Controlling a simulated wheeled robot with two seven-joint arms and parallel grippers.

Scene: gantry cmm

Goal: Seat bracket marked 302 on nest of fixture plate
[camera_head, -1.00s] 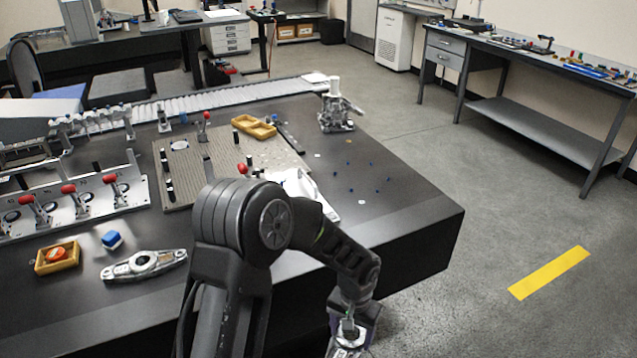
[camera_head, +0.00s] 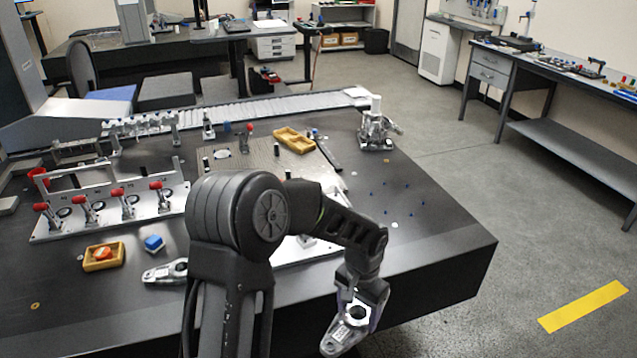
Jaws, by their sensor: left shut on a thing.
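My left gripper (camera_head: 361,294) is at the lower middle, shut on a silver metal bracket (camera_head: 347,332) with a round hole. The bracket hangs tilted in front of the black table's near edge, over the floor. Its marking cannot be read. A grey plate with pins and a red-knobbed clamp (camera_head: 248,136) lies on the table beyond my arm; it looks like the fixture plate (camera_head: 262,158). My arm hides its near part, and I cannot make out the nest. A similar silver bracket (camera_head: 163,273) lies on the table at left, partly behind my arm. My right gripper is not in view.
A rack with several red-knobbed clamps (camera_head: 110,207) stands at the table's left. A yellow tray (camera_head: 294,140) and a metal stand (camera_head: 376,128) are farther back. The table's right end is mostly clear.

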